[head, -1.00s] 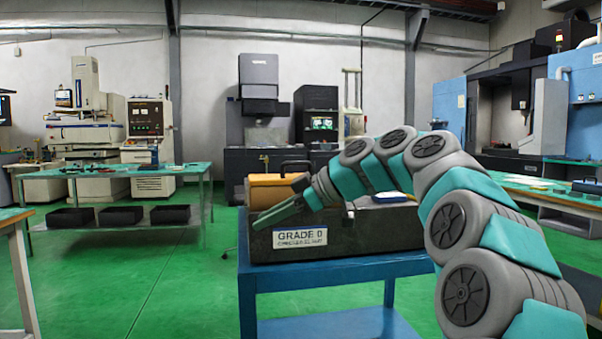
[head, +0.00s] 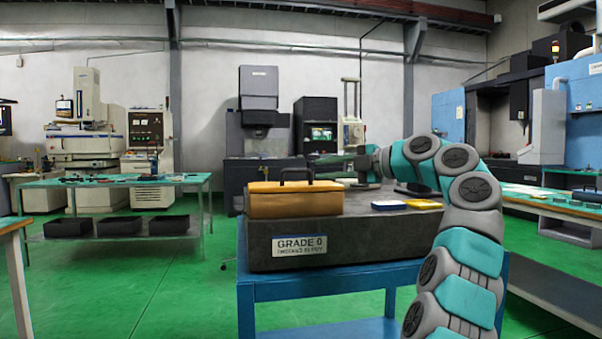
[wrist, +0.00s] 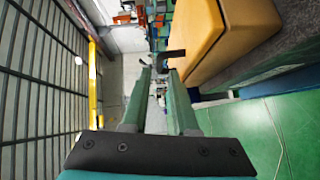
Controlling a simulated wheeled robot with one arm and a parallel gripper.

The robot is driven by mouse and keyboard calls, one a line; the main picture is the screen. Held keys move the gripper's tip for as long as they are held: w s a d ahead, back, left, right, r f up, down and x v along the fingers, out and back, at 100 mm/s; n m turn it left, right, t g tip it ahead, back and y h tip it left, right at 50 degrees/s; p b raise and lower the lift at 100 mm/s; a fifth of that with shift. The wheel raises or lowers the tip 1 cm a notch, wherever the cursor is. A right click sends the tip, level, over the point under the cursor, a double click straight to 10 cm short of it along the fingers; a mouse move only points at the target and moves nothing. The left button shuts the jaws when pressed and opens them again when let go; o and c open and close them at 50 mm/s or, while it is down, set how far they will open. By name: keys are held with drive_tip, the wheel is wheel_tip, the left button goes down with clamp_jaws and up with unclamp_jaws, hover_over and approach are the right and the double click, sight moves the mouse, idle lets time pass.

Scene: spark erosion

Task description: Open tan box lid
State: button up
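The tan box (head: 290,202) sits on the left end of the dark block marked GRADE 0, with its lid (head: 275,187) down. A dark handle (head: 297,175) stands on top of the lid. My gripper (head: 318,159) is behind and slightly above the right end of the box, with its fingers pointing left. In the wrist view my gripper (wrist: 158,70) is open and nothing shows between its fingers. The tan box (wrist: 225,35) fills the upper right there, and a dark piece that looks like the handle (wrist: 172,54) is just past the right fingertip.
The dark block (head: 350,240) rests on a blue stand (head: 330,277). Blue and yellow flat items (head: 405,205) lie on its right part. A green-topped table (head: 120,180) with black bins below stands to the left. Green floor is clear between.

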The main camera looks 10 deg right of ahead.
sight(304, 171)
drive_tip(key=x, duration=0.7)
drive_tip(key=shift+w+a+p, duration=0.1)
drive_tip(key=shift+a+p, duration=0.1)
drive_tip(key=shift+p, duration=0.15)
drive_tip(key=shift+f, duration=0.1)
clamp_jaws()
idle(1.0)
